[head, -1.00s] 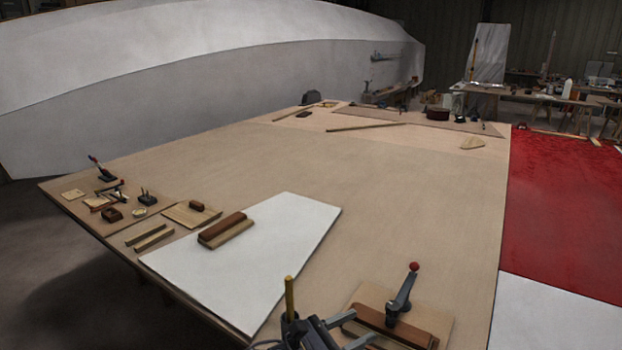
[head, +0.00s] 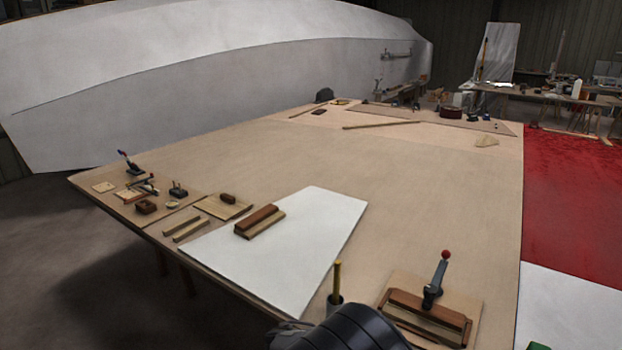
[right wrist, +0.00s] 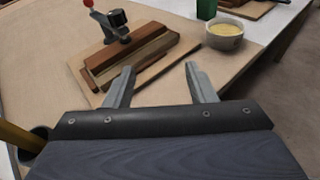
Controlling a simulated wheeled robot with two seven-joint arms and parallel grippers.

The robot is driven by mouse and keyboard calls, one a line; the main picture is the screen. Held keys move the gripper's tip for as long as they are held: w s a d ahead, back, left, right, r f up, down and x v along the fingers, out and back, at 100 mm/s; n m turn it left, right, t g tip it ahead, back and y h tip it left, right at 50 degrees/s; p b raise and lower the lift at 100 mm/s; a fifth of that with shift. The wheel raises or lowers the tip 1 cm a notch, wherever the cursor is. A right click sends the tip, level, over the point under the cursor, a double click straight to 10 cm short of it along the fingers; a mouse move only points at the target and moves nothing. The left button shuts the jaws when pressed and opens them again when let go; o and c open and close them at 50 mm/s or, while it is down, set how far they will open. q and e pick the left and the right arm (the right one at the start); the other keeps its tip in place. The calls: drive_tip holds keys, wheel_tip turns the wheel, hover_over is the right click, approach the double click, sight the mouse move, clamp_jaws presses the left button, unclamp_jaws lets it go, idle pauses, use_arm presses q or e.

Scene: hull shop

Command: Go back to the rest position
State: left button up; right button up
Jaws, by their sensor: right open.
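My right gripper (right wrist: 160,72) is open in the right wrist view, with nothing between its two grey fingers. Beyond the fingertips a reddish-brown and tan wooden block (right wrist: 140,58) lies on a board beside a toggle clamp with a red knob (right wrist: 118,28). In the head view the same clamp (head: 434,282) and block (head: 425,312) stand at the near right of the bench. A dark rounded part of my arm rises at the bottom edge there, and the right fingers are hidden. My left gripper is not in view.
A cup with a yellow stick (head: 337,280) stands close beside my arm. The wrist view shows a bowl of cream-coloured stuff (right wrist: 224,36) and a green container (right wrist: 206,8). A white sheet (head: 290,265) carries a wooden block (head: 260,222). The bench middle is clear.

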drive_tip(key=s+d+m+g+y, duration=0.1)
drive_tip(key=d, duration=0.1)
drive_tip(key=s+d+m+g+y+p, duration=0.1)
drive_tip(key=s+d+m+g+y, duration=0.1)
drive_tip(key=s+d+m+g+y+p, duration=0.1)
drive_tip(key=s+d, duration=0.1)
drive_tip(key=shift+s+d+r+m, duration=0.15)
drive_tip(key=shift+r+m, duration=0.1)
drive_tip(key=shift+m, duration=0.15)
drive_tip(key=s+r+m+t+y+p, duration=0.4)
drive_tip(key=s+r+m+y+p, duration=0.2)
drive_tip(key=s+r+m+y, duration=0.7)
drive_tip(key=s+m+y, duration=0.1)
drive_tip(key=s+m, duration=0.3)
drive_tip(key=shift+s+r+m+t+p, duration=0.2)
drive_tip(key=shift+r+m+t+p, duration=0.1)
drive_tip(key=shift+t+p, duration=0.1)
drive_tip(key=shift+d+f, duration=0.1)
